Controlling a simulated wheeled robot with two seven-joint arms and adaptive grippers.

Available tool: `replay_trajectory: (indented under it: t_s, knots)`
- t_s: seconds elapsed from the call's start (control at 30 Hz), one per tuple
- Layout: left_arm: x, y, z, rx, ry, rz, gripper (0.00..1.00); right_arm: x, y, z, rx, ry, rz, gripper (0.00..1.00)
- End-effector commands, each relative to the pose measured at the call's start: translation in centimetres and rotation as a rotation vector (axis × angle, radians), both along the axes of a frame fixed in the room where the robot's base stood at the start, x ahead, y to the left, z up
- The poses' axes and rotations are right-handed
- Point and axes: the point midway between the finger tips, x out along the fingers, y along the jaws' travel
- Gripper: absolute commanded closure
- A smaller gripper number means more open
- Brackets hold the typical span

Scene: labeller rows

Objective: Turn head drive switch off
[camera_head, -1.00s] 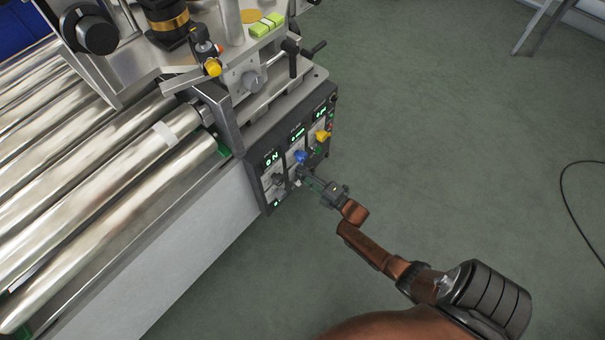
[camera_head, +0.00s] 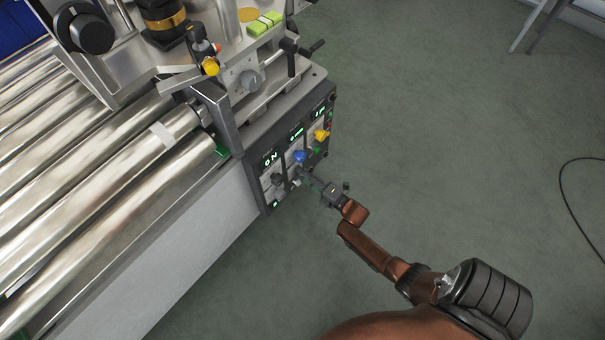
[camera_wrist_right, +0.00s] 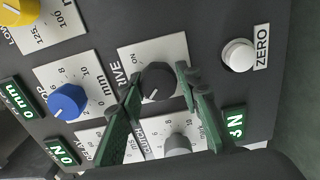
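The head drive switch is a black round knob (camera_wrist_right: 157,84) on a white plate marked ON, with part of the word DRIVE beside it, in the right wrist view. My right gripper (camera_wrist_right: 160,80) has its two green fingers on either side of this knob, apparently touching its sides. A small pale mark shows on the knob; the OFF marking is hidden or not readable. In the head view my right gripper (camera_head: 306,177) reaches the lower part of the control panel (camera_head: 263,190) and covers the switch. My left gripper is not in view.
A blue knob (camera_wrist_right: 68,101), a yellow knob (camera_wrist_right: 18,10), a grey clutch knob (camera_wrist_right: 177,146) and a white ZERO button (camera_wrist_right: 238,55) surround the switch. Metal rollers (camera_head: 95,175) lie left of the panel. Open green floor (camera_head: 450,130) is on the right.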

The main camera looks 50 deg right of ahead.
Motion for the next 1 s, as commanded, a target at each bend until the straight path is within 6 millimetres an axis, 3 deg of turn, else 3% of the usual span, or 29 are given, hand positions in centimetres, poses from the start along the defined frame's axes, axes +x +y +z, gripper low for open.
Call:
replay_trajectory:
  t_s: [0.2, 0.57, 1.0]
  knots:
    - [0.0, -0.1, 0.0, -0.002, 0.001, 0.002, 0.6, 0.0, 0.0, 0.0, 0.001, 0.0, 0.0, 0.53]
    - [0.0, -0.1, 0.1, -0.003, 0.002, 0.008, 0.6, -0.6, -0.1, 0.0, 0.002, -0.001, -0.001, 0.53]
    - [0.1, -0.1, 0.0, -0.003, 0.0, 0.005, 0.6, -8.8, -0.7, 0.0, 0.002, 0.001, -0.001, 0.53]
